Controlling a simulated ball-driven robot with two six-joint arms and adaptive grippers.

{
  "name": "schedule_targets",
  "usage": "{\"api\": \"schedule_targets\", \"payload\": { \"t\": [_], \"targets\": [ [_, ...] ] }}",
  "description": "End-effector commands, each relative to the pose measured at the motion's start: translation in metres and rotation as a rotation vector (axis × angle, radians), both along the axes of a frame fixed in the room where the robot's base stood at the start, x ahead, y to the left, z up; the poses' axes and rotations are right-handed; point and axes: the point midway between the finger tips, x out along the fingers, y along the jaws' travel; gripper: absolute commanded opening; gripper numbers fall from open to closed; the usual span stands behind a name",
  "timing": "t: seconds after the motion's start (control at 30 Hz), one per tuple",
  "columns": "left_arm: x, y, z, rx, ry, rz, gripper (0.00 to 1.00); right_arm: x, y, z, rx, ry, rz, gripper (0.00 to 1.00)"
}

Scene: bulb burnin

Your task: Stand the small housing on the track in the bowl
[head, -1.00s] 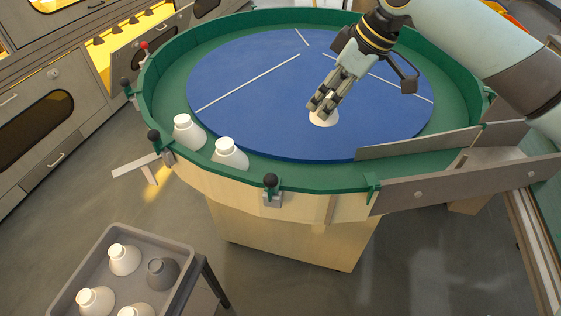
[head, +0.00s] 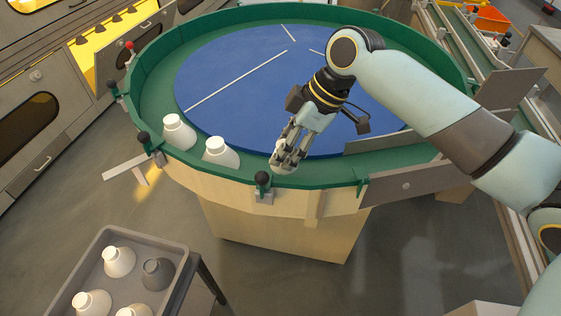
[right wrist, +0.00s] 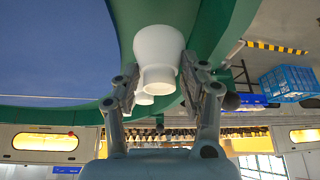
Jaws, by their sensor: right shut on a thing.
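My right gripper (head: 286,160) is shut on a small white housing (right wrist: 158,48), which shows between the fingers (right wrist: 160,90) in the right wrist view. In the head view the fingers mostly hide it. The gripper is over the green track (head: 158,95) at the bowl's near side, beside the front wall. I cannot tell whether the housing touches the track. Two other white housings, a left one (head: 179,133) and a right one (head: 220,153), stand on the track to the left of the gripper. My left gripper is not in view.
A black-knobbed post (head: 262,182) stands at the rim just left of the gripper. A grey tray (head: 120,238) at lower left holds several housings, one dark.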

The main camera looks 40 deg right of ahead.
Motion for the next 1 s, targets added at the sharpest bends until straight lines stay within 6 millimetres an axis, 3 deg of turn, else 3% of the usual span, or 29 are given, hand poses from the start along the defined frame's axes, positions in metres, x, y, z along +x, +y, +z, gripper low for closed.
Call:
{"api": "schedule_targets", "payload": {
  "t": [0.17,0.4,0.77,0.8,0.87,1.0],
  "targets": [
    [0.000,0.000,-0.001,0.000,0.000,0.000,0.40,0.008,0.007,-0.010,0.000,0.003,0.001,0.23],
    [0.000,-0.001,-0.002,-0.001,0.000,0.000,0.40,0.008,0.007,-0.044,-0.001,0.003,0.001,0.23],
    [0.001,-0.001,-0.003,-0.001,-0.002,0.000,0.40,0.008,0.007,-0.048,-0.002,0.001,0.000,0.23],
    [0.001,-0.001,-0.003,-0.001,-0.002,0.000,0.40,0.008,0.007,-0.048,-0.002,0.001,0.001,0.47],
    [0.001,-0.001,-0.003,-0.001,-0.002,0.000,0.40,0.008,0.007,-0.048,-0.002,0.001,0.001,0.54],
    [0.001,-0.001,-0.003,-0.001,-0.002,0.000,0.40,0.008,0.007,-0.048,-0.002,0.001,0.001,0.54]
  ]
}}
